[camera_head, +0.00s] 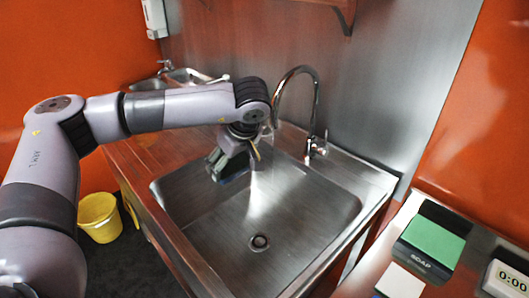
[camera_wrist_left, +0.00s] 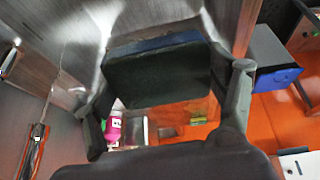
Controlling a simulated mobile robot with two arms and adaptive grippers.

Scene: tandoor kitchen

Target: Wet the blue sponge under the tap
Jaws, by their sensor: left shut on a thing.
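My left gripper (camera_head: 232,165) hangs inside the left part of the sink (camera_head: 308,210), above its floor. It is shut on the blue sponge (camera_wrist_left: 157,72), a dark block with a blue upper edge, which spans between both fingers in the left wrist view. In the head view only a dark bluish edge of it shows beside the fingers. A pale streak lies below the gripper; I cannot tell water from reflection. My right gripper is not seen.
A green soap pad (camera_head: 434,238), a white block (camera_head: 399,283) and a timer (camera_head: 508,278) lie on the right counter. A yellow bucket (camera_head: 99,217) stands on the floor at left. The sink's middle and right are clear.

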